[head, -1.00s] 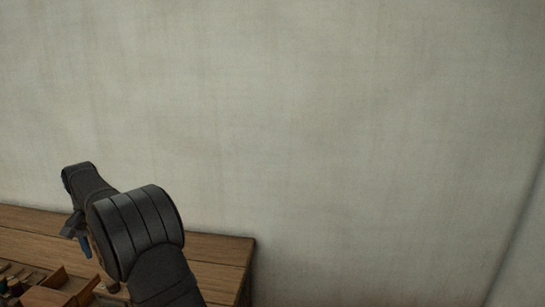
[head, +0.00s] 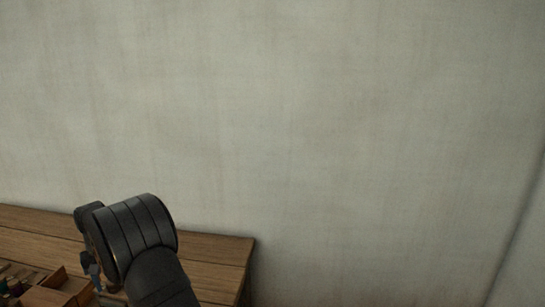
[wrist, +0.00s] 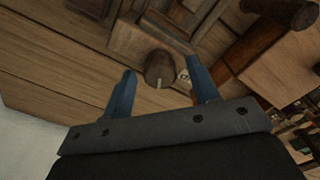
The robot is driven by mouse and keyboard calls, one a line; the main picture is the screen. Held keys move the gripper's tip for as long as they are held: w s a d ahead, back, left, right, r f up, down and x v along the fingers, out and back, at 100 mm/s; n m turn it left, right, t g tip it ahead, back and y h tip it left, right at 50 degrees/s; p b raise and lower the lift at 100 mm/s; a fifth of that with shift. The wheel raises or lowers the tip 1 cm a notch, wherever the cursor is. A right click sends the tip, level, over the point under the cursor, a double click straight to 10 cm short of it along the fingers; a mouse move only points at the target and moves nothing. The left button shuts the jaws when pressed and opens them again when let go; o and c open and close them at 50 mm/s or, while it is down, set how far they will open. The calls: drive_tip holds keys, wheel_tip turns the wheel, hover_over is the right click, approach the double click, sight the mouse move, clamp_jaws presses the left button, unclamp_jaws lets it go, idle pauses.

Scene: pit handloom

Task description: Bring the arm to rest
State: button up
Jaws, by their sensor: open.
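My gripper (wrist: 160,66) shows in the wrist view with its two blue fingers apart and nothing held between them. A dark brown rounded wooden knob (wrist: 159,70) appears between the fingers in that view; I cannot tell how far below them it is. In the head view my dark arm is at the lower left, over the wooden bench (head: 210,250). There the arm's thick joint hides most of the gripper, and only a small bluish part shows beside it.
An open wooden box (head: 58,285) sits on the bench at the lower left, with small coloured items beside it. The wrist view shows wooden blocks and a dark cylindrical piece (wrist: 268,38) at upper right. A plain pale wall (head: 350,130) stands behind the bench.

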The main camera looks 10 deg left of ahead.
drive_tip(key=n, duration=0.8)
drive_tip(key=shift+n, duration=0.3)
drive_tip(key=shift+r, duration=1.3)
drive_tip(key=shift+r, duration=0.1)
wheel_tip(320, 180, up, 14)
drive_tip(key=r+m, duration=0.1)
drive_tip(key=m, duration=0.4)
drive_tip(key=shift+m, duration=0.3)
wheel_tip(320, 180, down, 18)
drive_tip(key=shift+r, duration=0.2)
